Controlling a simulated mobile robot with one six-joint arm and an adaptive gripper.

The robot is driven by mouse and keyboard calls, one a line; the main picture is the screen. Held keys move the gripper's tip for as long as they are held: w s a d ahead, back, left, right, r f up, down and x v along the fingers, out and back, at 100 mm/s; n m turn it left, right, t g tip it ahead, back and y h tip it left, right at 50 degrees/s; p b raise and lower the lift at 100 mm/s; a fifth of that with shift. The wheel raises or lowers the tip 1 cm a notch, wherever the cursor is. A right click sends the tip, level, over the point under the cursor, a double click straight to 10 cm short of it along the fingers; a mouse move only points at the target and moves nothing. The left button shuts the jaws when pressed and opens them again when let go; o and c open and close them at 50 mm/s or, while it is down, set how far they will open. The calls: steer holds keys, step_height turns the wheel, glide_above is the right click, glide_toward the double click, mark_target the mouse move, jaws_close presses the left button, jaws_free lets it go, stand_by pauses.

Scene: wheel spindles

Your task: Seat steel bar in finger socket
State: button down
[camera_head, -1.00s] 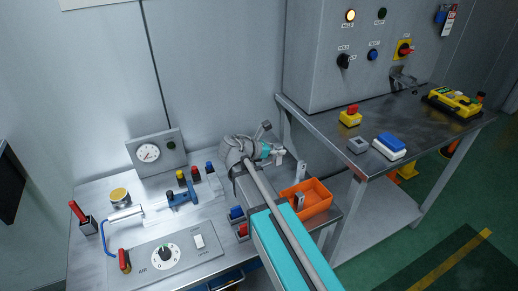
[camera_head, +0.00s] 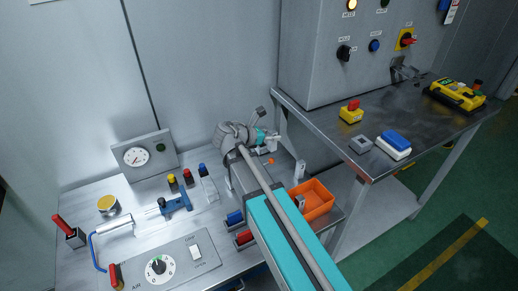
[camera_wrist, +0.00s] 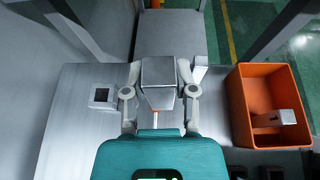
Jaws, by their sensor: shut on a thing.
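My gripper (camera_wrist: 160,68) has its two grey fingers closed on the sides of a steel bar (camera_wrist: 159,75), seen from its square end in the wrist view. In the head view my gripper (camera_head: 270,138) is at the back of the bench, near the wall, with the bar mostly hidden. A small square block with a dark opening (camera_wrist: 102,97), which looks like the finger socket, is on the bench to the left of the held bar. The bar is apart from it. Part of the bar's lower side is hidden by my gripper.
An orange bin (camera_wrist: 241,100) with another steel piece (camera_wrist: 275,118) inside stands to the right. An upright steel post (camera_head: 300,170) stands beside the bin. A gauge box (camera_head: 144,155) and a control panel (camera_head: 170,263) occupy the bench's left side. The wall is close behind.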

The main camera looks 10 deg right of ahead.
steer(key=shift+a, duration=0.25)
steer(key=shift+d+r+m+g+p, duration=0.15)
steer(key=shift+r+m+g+p, duration=0.15)
steer(key=shift+r+p, duration=0.1)
stand_by(0.6)
steer(key=w+f+b, duration=0.9)
steer(key=w, duration=0.4)
steer(key=shift+a, duration=0.25)
steer(key=shift+w+f, duration=0.1)
steer(key=shift+w+f+b, duration=0.35)
steer(key=shift+f+b, duration=0.15)
steer(key=shift+b, duration=0.05)
step_height(320, 180, down, 3)
steer(key=b, duration=0.3)
